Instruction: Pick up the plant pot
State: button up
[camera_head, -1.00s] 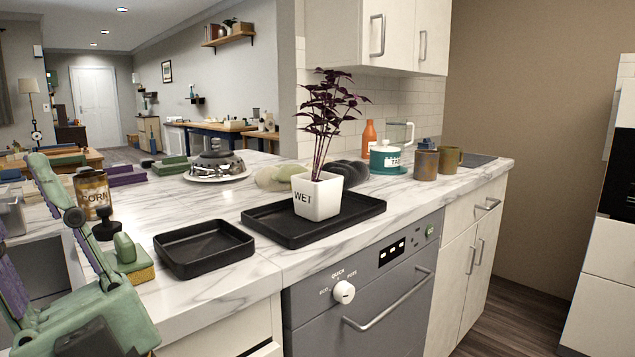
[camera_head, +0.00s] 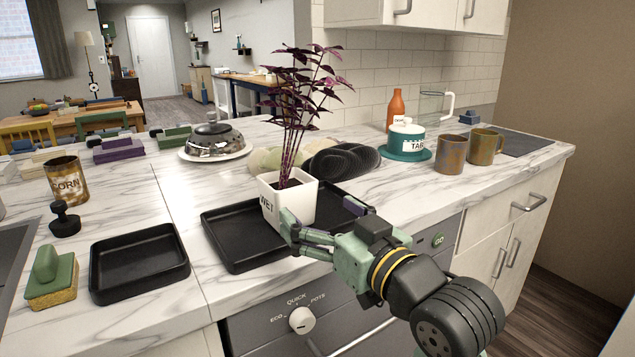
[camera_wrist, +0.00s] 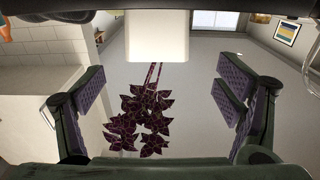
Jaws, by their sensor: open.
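The white square plant pot (camera_head: 297,204), marked "WET", stands upright in a black tray (camera_head: 237,250) on the marble counter. It holds a tall dark purple plant (camera_head: 298,105). My gripper (camera_head: 322,218) is at the counter's front, low beside the pot, with one finger at the pot's near left face and the other to its right. In the wrist view the pot (camera_wrist: 157,36) is upside down at the top, its plant (camera_wrist: 145,120) hanging down. The open gripper (camera_wrist: 160,92) has a finger on each side, with visible gaps to the pot. Finger contact in the head view is unclear.
Dark rounded dishes (camera_head: 342,160) stand close behind the pot. A teal canister (camera_head: 407,143) and mugs (camera_head: 452,152) are at the right.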

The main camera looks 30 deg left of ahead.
aim_at(299, 192)
jog(key=shift+o, duration=0.6)
jog(key=shift+w+f, duration=0.15)
jog(key=shift+w, duration=0.15)
jog(key=p+x, duration=0.1)
jog(key=x, duration=0.3)
jog(key=shift+a, duration=0.35)
jog(key=x, duration=0.1)
jog(key=p+x, duration=0.1)
jog(key=x, duration=0.2)
jog(key=shift+w+a+r+p, duration=0.2)
jog(key=shift+a+r+p, duration=0.1)
jog(key=shift+a+r, duration=0.05)
jog(key=shift+w+a+f, duration=0.1)
jog(key=shift+w+a, duration=0.1)
jog(key=shift+a, duration=0.2)
jog(key=c, duration=1.7)
jog(key=shift+c, duration=0.5)
